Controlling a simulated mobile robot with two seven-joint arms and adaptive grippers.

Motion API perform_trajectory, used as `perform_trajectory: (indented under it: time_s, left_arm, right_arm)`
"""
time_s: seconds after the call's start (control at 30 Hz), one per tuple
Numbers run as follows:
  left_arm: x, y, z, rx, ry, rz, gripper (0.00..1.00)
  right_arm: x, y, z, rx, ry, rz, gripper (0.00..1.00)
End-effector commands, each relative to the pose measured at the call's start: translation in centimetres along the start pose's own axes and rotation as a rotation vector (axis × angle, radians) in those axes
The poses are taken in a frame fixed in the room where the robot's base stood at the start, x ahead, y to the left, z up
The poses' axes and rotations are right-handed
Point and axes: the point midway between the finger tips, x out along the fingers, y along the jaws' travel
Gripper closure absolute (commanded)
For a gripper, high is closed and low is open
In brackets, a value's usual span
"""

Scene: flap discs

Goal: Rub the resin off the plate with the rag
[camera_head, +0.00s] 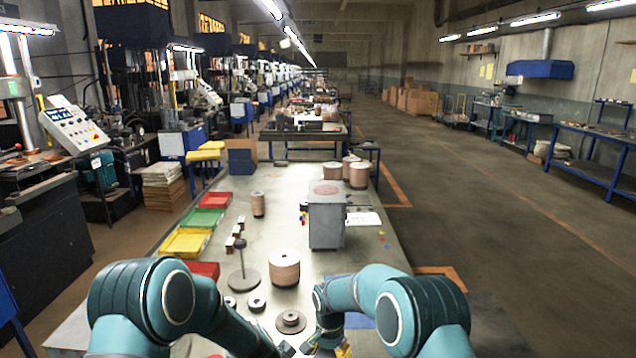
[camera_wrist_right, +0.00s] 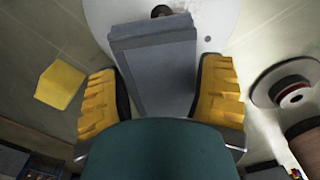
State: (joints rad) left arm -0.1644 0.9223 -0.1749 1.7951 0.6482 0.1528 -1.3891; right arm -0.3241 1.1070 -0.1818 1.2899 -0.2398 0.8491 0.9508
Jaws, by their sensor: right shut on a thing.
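In the right wrist view a flat grey block-like piece (camera_wrist_right: 155,75), apparently the folded rag, sits between the yellow fingers of my right gripper (camera_wrist_right: 160,95), which is shut on it. Beyond its far edge lies a pale round plate (camera_wrist_right: 213,18) with a small dark brown spot, likely resin (camera_wrist_right: 161,11). The rag overlaps the plate in this view; whether it touches cannot be told. In the head view a bit of my right gripper (camera_head: 343,350) shows at the bottom edge.
A yellow square piece (camera_wrist_right: 60,85) lies left of the right gripper; a round spool-like part (camera_wrist_right: 292,92) is at right. On the bench stand a grey box (camera_head: 327,220), a disc stack (camera_head: 284,268), a spindle stand (camera_head: 243,275), and coloured trays (camera_head: 186,242) along the left edge.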

Motion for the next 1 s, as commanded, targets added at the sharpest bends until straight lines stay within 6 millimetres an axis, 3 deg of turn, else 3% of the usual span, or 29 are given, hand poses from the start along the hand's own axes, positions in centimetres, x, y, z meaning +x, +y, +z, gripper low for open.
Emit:
perform_trajectory:
  time_s: [0.67,1.0]
  left_arm:
    - [0.1,0.1,0.1,0.000,-0.002,0.001,1.00]
    - [0.1,0.0,0.1,0.000,-0.002,0.001,1.00]
  right_arm:
    - [1.4,0.0,0.0,0.000,0.000,0.001,0.71]
    - [1.2,1.0,2.1,-0.002,0.000,0.001,0.71]
